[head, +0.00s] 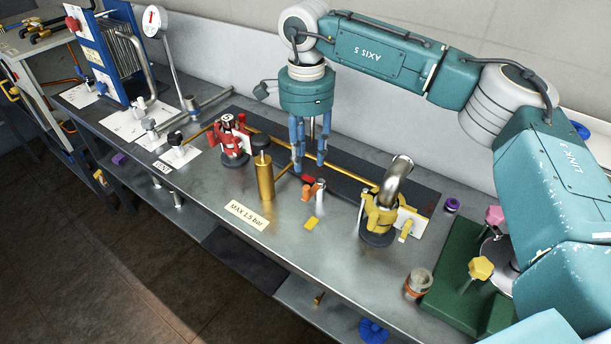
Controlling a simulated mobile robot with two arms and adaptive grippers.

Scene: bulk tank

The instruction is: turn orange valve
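A small orange valve part (309,192) sits low on the grey metal bench, beside a short pale upright cylinder and a red piece (308,180). My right gripper (309,167) points straight down just above and behind it. Its blue fingers stand apart with a gap between them and nothing visible held. The fingertips look close to the valve, but I cannot tell whether they touch it. My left gripper is out of view.
A brass cylinder with a black knob (265,178) stands just left, and a red valve body (231,140) farther left. A yellow fitting with a bent steel pipe (380,213) stands right. A brass pipe runs behind. The bench front is mostly clear around the "MAX 1.5 bar" label (247,215).

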